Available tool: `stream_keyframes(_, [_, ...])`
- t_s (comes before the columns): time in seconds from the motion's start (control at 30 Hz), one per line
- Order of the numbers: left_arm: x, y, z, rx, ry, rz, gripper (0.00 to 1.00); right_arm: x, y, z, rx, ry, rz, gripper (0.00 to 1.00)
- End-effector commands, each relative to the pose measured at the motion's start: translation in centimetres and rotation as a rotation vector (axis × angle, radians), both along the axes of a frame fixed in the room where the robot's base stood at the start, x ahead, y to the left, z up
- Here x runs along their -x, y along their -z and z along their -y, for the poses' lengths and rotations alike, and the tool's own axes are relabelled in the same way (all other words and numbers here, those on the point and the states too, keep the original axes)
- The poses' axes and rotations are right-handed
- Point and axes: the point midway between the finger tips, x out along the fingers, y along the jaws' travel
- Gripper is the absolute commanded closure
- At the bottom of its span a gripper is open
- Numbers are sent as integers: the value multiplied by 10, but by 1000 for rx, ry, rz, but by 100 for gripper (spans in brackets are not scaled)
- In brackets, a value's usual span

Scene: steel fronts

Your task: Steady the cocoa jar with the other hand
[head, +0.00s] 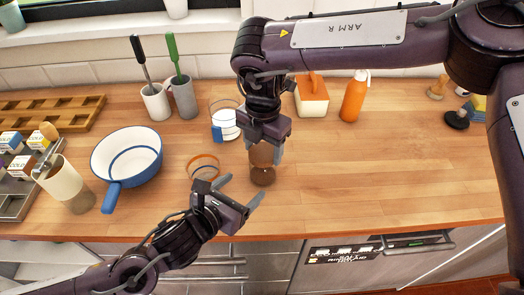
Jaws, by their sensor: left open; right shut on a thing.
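The cocoa jar (263,175) is a clear jar with brown contents. It stands upright on the wooden counter near its front edge. My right gripper (264,150) comes down from above and is shut on the upper part of the jar, hiding its top. My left gripper (242,192) is open, in front and to the left of the jar. Its fingers point up and right toward the jar, with a gap that I cannot judge exactly.
An orange-rimmed round item (204,161) lies just left of the jar. A glass with white contents (226,121) stands behind it. A blue-handled white pan (126,156) and a cream canister (62,182) are further left. An orange bottle (354,98) stands behind. The counter right of the jar is clear.

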Motion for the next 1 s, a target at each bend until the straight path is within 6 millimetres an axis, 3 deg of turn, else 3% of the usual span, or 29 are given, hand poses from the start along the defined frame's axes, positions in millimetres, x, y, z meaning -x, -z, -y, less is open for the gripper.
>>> stream_keyframes(0.6, [-65, 27, 44, 5, -2, 3, 27, 0, 0, 0, 0, 0, 0, 50])
stream_keyframes(1.0, [-76, 32, 52, 3, -2, 2, 27, 0, 0, 0, 1, 1, 1, 50])
